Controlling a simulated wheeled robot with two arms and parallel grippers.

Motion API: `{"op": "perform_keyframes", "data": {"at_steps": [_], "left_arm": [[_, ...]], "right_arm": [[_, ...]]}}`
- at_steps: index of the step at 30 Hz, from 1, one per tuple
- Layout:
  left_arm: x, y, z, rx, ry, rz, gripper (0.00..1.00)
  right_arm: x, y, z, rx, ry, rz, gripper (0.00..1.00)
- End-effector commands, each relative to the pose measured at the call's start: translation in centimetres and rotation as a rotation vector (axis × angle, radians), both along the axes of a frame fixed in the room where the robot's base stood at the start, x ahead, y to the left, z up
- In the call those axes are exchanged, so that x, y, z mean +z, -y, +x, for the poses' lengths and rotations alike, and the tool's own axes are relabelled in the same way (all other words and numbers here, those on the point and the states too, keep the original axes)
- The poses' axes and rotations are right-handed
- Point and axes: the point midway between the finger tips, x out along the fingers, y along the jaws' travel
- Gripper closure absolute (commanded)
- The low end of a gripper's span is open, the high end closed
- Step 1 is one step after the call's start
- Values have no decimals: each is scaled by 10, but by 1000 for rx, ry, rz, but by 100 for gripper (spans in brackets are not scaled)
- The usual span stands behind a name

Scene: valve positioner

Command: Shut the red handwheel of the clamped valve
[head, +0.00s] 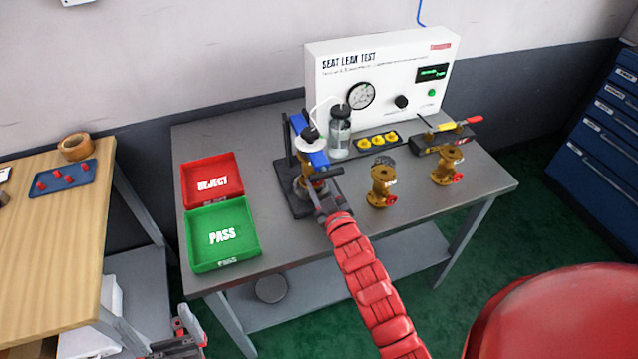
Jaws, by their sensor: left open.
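The clamped valve (312,185) is a brass body held upright in a dark clamp stand (287,196) with blue parts and a white round piece on top. It stands near the middle of the grey metal table. Whether the fingers touch the handwheel is not clear.
Two loose brass valves with red handwheels (381,185) (446,166) stand to the right. The red REJECT tray (183,183) and green PASS tray (193,250) lie left. The SEAT LEAK TEST panel (330,88) and a clear bottle (340,135) stand behind.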

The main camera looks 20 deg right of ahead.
Motion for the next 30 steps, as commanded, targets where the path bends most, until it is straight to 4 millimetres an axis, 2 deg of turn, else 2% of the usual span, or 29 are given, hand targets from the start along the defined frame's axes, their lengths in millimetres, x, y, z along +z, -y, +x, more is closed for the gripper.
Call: {"op": "perform_keyframes", "data": {"at_steps": [2,3,4,12,17,30], "left_arm": [[0,0,0,0,0,0,0],[0,0,0,0,0,0,0],[0,0,0,0,0,0,0],[0,0,0,0,0,0,0],[-4,0,0,0,0,0,0],[-18,0,0,0,0,0,0]], "right_arm": [[-2,0,0,-1,-4,0,100],[-2,0,0,-1,-4,0,55],[-2,0,0,-1,-4,0,51],[-1,0,-1,-1,-2,-1,51],[-2,1,-16,0,-1,-1,51],[-3,4,-117,-3,-5,1,51]]}}
